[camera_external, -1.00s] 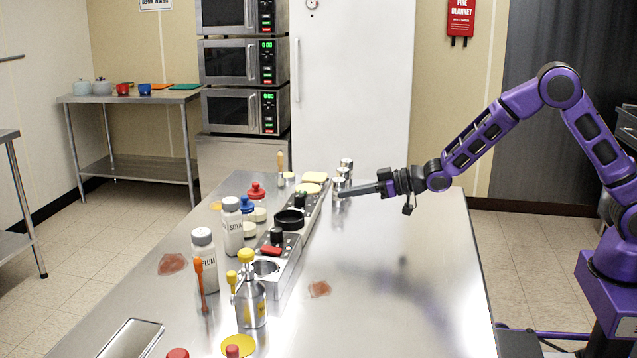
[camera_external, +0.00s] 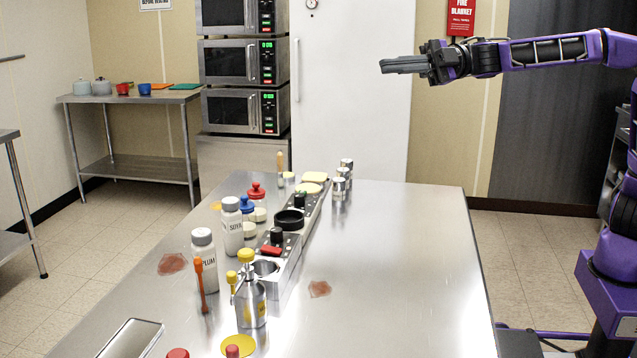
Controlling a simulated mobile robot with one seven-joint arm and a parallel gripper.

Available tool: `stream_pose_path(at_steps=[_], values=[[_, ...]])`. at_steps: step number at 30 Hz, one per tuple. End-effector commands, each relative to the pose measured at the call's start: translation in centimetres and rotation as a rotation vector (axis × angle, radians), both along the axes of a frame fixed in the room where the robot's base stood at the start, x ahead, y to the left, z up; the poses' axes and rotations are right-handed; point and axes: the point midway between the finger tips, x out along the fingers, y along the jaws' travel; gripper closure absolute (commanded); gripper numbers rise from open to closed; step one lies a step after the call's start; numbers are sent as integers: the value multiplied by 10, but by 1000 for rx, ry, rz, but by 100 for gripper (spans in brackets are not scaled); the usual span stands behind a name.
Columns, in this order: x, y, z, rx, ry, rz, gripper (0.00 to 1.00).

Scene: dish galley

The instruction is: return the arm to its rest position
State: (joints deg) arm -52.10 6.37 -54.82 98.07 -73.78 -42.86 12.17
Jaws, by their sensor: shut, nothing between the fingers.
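My gripper (camera_external: 402,65) is at the upper right of the external view, raised well above the steel table (camera_external: 400,270). Its fingers point left, in front of the white fridge door (camera_external: 350,120). They are shut with nothing between them. My arm reaches out nearly level from the right edge, and part of it is outside the picture. The gripper touches nothing.
A row of condiment holders (camera_external: 285,255) runs along the table, with a soya bottle (camera_external: 232,228), a plum bottle (camera_external: 204,265) and a metal pump dispenser (camera_external: 250,302) beside it. Small metal shakers (camera_external: 340,185) stand at the far end. The table's right half is mostly clear.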

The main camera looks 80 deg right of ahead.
Motion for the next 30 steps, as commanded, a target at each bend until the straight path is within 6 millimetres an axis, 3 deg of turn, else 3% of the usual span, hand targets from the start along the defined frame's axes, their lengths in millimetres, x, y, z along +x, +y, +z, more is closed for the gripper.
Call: stream_pose_path(at_steps=[1, 3, 12, 24, 30], values=[[-14, 5, 17, -33, -36, 38, 100], [-27, 4, 29, -78, -70, 70, 100], [-50, -10, 45, -190, -135, 145, 100], [-57, -26, 42, -266, -161, 197, 100], [-44, -59, 46, -150, -131, 61, 100]])
